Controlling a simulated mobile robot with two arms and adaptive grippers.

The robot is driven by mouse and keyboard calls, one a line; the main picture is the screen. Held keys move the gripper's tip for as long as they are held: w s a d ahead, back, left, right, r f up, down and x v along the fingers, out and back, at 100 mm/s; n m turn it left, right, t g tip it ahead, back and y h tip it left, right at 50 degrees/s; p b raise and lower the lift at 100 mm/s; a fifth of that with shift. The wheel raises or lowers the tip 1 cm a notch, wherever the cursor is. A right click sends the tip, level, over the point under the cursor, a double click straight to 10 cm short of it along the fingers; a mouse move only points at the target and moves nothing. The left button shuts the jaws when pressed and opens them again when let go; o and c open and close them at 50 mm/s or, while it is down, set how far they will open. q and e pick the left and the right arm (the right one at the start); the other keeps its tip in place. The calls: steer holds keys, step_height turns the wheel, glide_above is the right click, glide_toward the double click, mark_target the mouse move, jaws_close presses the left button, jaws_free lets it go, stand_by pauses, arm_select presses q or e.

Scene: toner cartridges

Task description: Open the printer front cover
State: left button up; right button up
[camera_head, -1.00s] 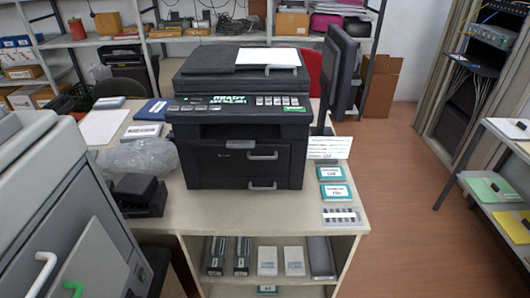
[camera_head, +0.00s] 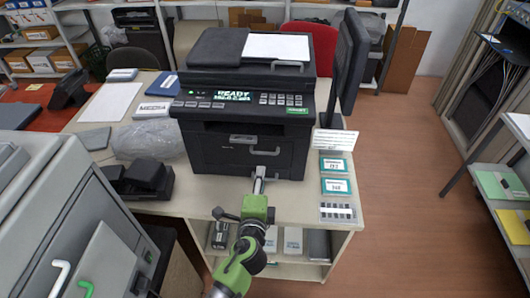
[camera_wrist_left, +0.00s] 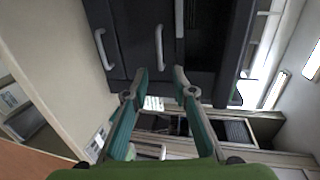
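The dark printer (camera_head: 225,158) stands on the table with its front cover closed. Its grey cover handle (camera_head: 265,153) also shows in the left wrist view (camera_wrist_left: 160,46) as a bar ahead of the gap between my fingers. A second grey handle (camera_wrist_left: 102,48), lower on the printer, shows left of it in that view. My left gripper (camera_head: 259,173) is at the printer's front, just below the cover handle in the head view. Its fingers (camera_wrist_left: 161,74) are apart with nothing between them. I cannot tell whether they touch the printer. My right gripper is not in view.
Teal-labelled boxes (camera_head: 334,165) lie right of the printer. A monitor (camera_head: 349,65) stands behind them. A clear plastic bag (camera_head: 150,138) and a black device (camera_head: 146,178) lie to its left. A grey cabinet (camera_head: 60,205) stands front left. Floor is free at right.

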arm_select(q)
glide_above(264, 156)
steer(key=f+v, duration=0.1)
steer(key=v, duration=0.3)
steer(key=f, duration=0.2)
steer(key=shift+s+d+f, duration=0.2)
steer(key=shift+s+f, duration=0.05)
jaws_close()
